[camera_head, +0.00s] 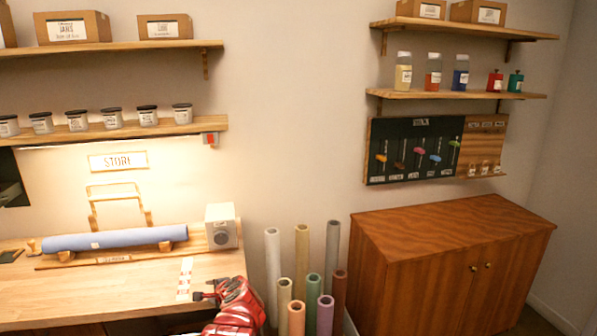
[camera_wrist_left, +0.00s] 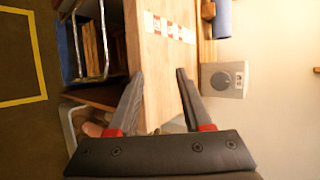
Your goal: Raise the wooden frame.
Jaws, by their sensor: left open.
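A light wooden frame (camera_head: 118,191) stands against the wall at the back of the workbench in the head view. Its lower part is partly hidden by a blue roll (camera_head: 115,238) in front of it. My left gripper (camera_head: 203,289) is at the right end of the bench, to the right of the frame and nearer to me, well apart from it. In the left wrist view, its two dark fingers (camera_wrist_left: 161,73) are spread and nothing is between them. The frame cannot be made out in the wrist view. My right gripper is not in view.
A speaker-like grey box (camera_head: 221,227) stands at the bench's back right corner. A labelled strip (camera_head: 185,279) lies beside my left gripper. Several upright coloured tubes (camera_head: 302,262) stand right of the bench, then a wooden cabinet (camera_head: 450,235). The bench's front left is clear.

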